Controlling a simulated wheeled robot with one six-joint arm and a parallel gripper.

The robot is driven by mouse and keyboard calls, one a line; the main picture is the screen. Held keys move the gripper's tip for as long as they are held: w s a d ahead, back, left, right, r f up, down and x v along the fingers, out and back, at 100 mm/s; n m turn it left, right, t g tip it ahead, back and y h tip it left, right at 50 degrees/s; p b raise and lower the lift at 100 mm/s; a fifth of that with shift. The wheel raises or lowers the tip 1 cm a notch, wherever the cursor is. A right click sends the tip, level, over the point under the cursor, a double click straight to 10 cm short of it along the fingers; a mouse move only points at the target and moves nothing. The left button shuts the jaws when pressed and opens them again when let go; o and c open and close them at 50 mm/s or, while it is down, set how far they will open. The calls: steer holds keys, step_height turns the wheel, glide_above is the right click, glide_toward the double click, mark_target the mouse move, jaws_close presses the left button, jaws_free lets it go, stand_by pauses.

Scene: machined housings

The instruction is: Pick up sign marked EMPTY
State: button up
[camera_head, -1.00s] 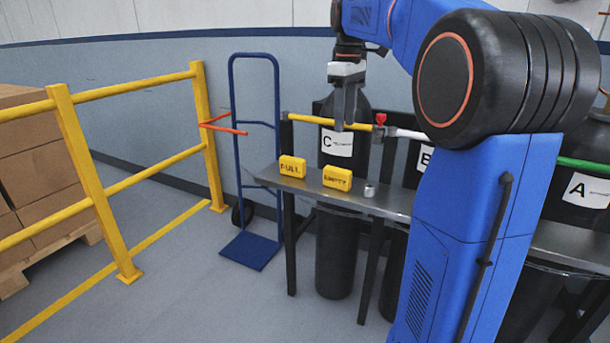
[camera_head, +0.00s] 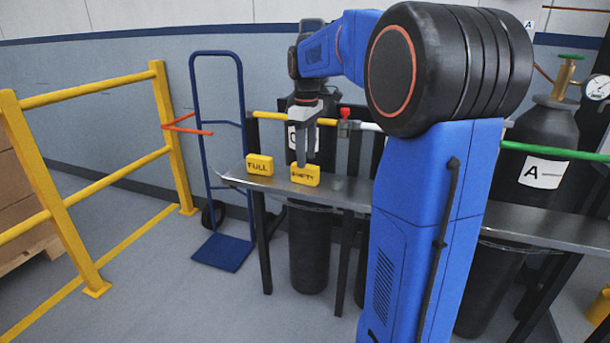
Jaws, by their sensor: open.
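The yellow sign marked EMPTY (camera_head: 305,176) stands on the narrow grey metal shelf (camera_head: 345,193). A matching yellow sign marked FULL (camera_head: 259,165) stands to its left, a small gap apart. My gripper (camera_head: 302,160) points straight down over the EMPTY sign, its fingertips just at or in front of the sign's upper part. The fingers cover part of the sign's top and lettering. The gripper is open, and I cannot tell whether a finger touches the sign.
Black cylinders, one labelled A (camera_head: 541,173), stand behind the shelf with yellow and green hoses (camera_head: 560,153). A blue hand truck (camera_head: 222,255) and yellow railing (camera_head: 100,180) stand left.

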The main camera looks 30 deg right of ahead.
mark_target(305, 174)
steer(key=shift+w+f, duration=0.15)
steer(key=shift+f, duration=1.15)
steer(key=shift+w+f, duration=0.1)
steer(key=shift+f, duration=1.15)
jaws_close()
